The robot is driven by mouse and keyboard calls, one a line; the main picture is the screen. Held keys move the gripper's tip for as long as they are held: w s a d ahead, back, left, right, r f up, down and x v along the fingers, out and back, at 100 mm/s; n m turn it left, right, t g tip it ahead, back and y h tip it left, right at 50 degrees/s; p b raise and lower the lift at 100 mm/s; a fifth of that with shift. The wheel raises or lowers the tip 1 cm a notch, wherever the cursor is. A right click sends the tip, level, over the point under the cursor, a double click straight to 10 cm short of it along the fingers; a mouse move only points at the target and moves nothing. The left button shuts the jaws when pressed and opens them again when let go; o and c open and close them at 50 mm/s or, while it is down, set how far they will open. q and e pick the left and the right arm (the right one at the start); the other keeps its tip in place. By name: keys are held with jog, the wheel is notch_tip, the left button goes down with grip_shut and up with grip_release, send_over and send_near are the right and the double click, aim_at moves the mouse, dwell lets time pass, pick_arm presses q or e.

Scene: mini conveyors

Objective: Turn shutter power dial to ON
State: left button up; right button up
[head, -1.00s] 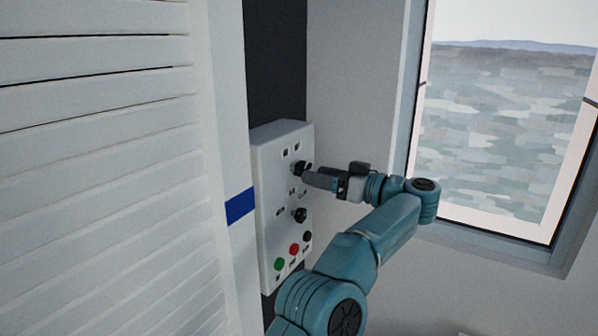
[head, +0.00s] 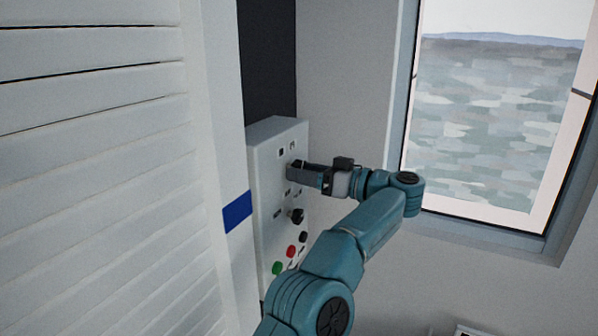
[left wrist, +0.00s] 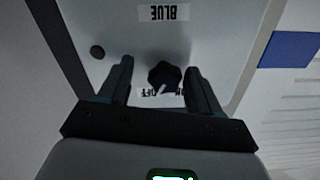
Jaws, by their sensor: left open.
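The control box (head: 264,175) is a pale panel on the wall, with dials and buttons on its face. My left gripper (head: 291,171) is at the upper dial, which its fingers hide in the head view. In the left wrist view the black dial (left wrist: 164,77) sits between the two open fingers, with a gap on each side. Its white pointer mark points toward a partly covered label (left wrist: 158,93) on which OFF can be read upside down. A lower black dial (head: 297,216) is below my gripper. My right gripper is not in view.
Green (head: 277,268), red (head: 291,251) and black (head: 303,237) buttons are low on the box. An upside-down BLUE label (left wrist: 163,13) shows in the left wrist view. White slats (head: 90,150) stand left; a window (head: 490,120) is at right.

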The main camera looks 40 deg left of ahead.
pick_arm(q)
jog(key=shift+s+a+r, duration=0.1)
jog(key=shift+c, duration=0.9)
jog(key=shift+s+r, duration=0.15)
jog(key=shift+s, duration=0.3)
jog(key=c, duration=0.9)
jog(key=shift+w, duration=0.25)
jog(key=shift+o, duration=0.2)
jog(key=shift+s, duration=0.1)
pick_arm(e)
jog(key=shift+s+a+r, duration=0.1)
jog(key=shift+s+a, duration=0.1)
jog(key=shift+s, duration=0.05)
